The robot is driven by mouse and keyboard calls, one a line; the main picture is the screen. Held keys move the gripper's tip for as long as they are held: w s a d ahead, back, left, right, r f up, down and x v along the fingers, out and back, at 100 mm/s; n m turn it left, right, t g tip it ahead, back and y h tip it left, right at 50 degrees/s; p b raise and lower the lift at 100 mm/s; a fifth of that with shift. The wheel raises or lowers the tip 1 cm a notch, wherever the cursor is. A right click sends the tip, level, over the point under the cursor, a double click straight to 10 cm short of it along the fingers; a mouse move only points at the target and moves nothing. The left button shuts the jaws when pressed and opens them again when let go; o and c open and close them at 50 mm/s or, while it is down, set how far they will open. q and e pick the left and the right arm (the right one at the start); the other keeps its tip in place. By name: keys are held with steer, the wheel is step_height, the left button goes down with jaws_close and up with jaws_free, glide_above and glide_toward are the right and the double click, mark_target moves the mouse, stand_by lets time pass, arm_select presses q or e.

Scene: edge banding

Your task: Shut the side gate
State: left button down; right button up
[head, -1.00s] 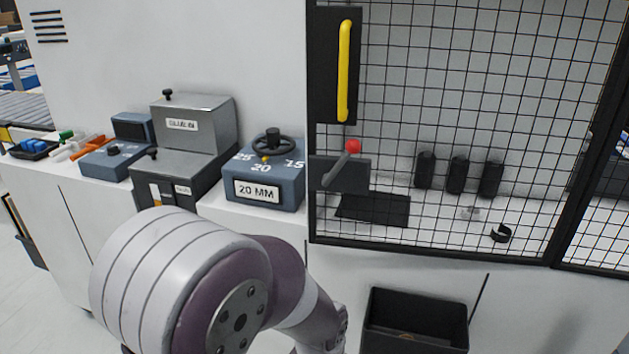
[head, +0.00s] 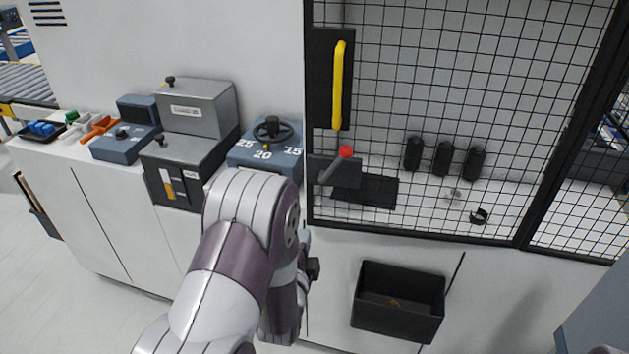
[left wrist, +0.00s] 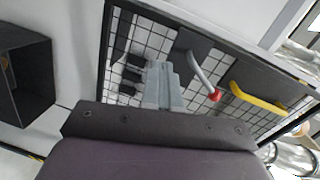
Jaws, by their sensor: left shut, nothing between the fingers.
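The side gate is a black-framed mesh panel (head: 515,215) in the right half of the head view. It carries a yellow handle (head: 338,85) on a black plate and, below that, a grey lever with a red knob (head: 346,152). The left wrist view shows the mesh, the yellow handle (left wrist: 258,99) and the red knob (left wrist: 215,95). My left gripper (left wrist: 160,72) is shut and empty, in front of the mesh and to the left of the lever there. In the head view my arm mostly hides it. I cannot tell whether the gate is fully closed. My right gripper is out of view.
A black open bin (head: 398,318) is on the cabinet front below the gate. A blue dial box (head: 262,145) and grey machine boxes (head: 190,150) stand on the counter to the left. Black cylinders (head: 443,158) stand behind the mesh.

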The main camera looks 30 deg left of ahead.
arm_select(q)
step_height(320, 180, up, 2)
steer(key=m+t, duration=0.1)
steer(key=m, duration=0.1)
steer(key=p, duration=0.4)
glide_toward(317, 181)
steer(key=shift+y, duration=0.3)
steer(key=x, duration=0.5)
steer(key=shift+w+d, duration=0.1)
steer(key=shift+w, duration=0.15)
steer(key=shift+w+a+f+p, duration=0.15)
steer(key=shift+w+a+p, duration=0.15)
steer(key=shift+w, duration=0.4)
